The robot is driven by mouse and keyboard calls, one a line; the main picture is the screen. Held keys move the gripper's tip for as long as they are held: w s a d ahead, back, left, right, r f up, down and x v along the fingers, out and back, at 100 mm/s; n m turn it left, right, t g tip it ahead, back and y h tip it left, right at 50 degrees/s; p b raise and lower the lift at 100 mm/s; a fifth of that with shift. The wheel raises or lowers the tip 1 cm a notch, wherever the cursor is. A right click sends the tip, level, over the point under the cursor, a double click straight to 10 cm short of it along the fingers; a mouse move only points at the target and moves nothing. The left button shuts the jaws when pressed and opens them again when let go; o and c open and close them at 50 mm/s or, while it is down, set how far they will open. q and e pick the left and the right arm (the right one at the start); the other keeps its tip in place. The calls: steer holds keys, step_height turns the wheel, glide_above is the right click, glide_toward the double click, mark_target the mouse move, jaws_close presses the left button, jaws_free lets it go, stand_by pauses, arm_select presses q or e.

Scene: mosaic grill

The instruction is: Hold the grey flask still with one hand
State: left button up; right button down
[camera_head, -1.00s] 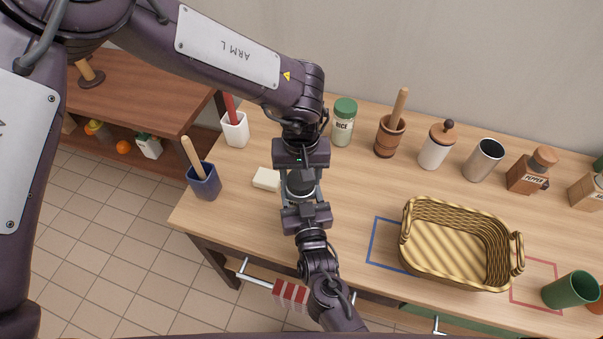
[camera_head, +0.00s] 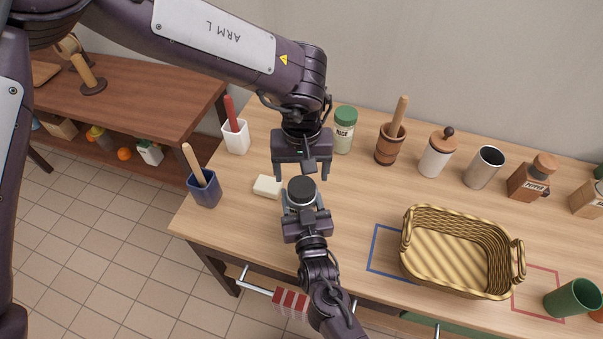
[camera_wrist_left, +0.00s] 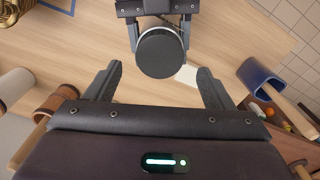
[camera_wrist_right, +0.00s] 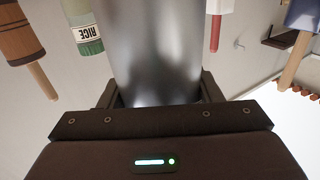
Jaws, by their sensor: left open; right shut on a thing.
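The grey flask (camera_head: 300,194) with a dark round lid stands upright near the table's left part. My right gripper (camera_head: 303,208) comes from the front edge and is shut on it. In the right wrist view the flask's shiny body (camera_wrist_right: 150,50) fills the space between the fingers. In the left wrist view its dark lid (camera_wrist_left: 160,53) shows from above, with the right gripper's fingers on both sides. My left gripper (camera_head: 299,174) is open and empty, just behind and above the flask, its fingers apart from it.
A cream block (camera_head: 267,187) lies left of the flask. A blue cup (camera_head: 206,190) and a white holder (camera_head: 237,138) stand further left. A rice jar (camera_head: 344,130) and a wooden mortar (camera_head: 388,145) stand behind. A wicker basket (camera_head: 461,284) sits right, with bare table between.

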arm_select(q)
steer(key=shift+c, duration=0.4)
steer(key=n, duration=0.6)
steer(key=shift+d, duration=0.4)
steer(key=n, duration=0.5)
steer(key=shift+s+d+r, duration=0.1)
steer(key=shift+d+r, duration=0.05)
steer(key=shift+d, duration=0.05)
steer(key=n, duration=0.5)
steer(key=shift+d+r, duration=0.1)
steer(key=n, duration=0.7)
steer(key=shift+d+r, duration=0.1)
steer(key=shift+r, duration=0.2)
steer(key=n, duration=0.5)
steer(key=shift+r, duration=0.2)
steer(key=n, duration=0.7)
steer(key=shift+a+r, duration=0.25)
steer(key=shift+r, duration=0.05)
steer(key=n, duration=0.5)
steer(key=shift+a+r, duration=0.2)
steer(key=n, duration=0.5)
steer(key=shift+a+r+n, duration=0.3)
steer(key=shift+a, duration=0.05)
